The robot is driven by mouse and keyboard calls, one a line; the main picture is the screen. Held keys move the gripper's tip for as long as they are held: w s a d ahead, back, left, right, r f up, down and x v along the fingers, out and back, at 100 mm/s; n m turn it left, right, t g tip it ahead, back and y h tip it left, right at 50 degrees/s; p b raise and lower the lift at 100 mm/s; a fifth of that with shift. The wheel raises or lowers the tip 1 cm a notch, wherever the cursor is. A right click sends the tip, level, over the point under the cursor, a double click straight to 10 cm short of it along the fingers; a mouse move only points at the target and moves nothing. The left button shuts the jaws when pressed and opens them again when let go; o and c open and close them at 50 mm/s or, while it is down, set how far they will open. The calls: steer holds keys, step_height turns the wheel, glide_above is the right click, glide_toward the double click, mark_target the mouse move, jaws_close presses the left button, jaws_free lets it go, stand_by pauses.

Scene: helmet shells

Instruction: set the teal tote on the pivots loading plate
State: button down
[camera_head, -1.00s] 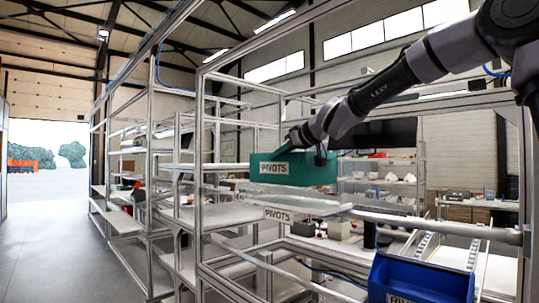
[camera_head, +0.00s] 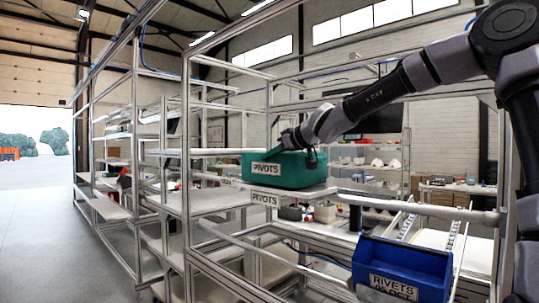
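The teal tote (camera_head: 290,172) carries a white PIVOTS label and is upright at the middle of the head view. The loading plate (camera_head: 318,192), a thin pale shelf with its own PIVOTS label (camera_head: 265,199) on the front edge, lies directly under it. The tote's bottom appears at the plate's level; I cannot tell whether it rests fully on it. My gripper (camera_head: 303,153) is at the tote's upper rim, coming from the upper right. Its fingers are small and partly hidden behind the tote, so their grip is not clear.
A blue RIVETS bin (camera_head: 402,268) stands at the lower right, near a sloped roller track (camera_head: 452,240). Metal frame posts (camera_head: 187,150) and rails surround the plate. Shelves with small parts stand behind. Open floor (camera_head: 60,220) lies at the left.

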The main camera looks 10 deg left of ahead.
steer(key=shift+f, duration=0.4)
steer(key=c, duration=1)
jaws_free()
steer(key=shift+o, duration=0.2)
steer(key=shift+d, duration=0.15)
steer(key=shift+v, duration=5.3)
steer(key=shift+r, duration=0.1)
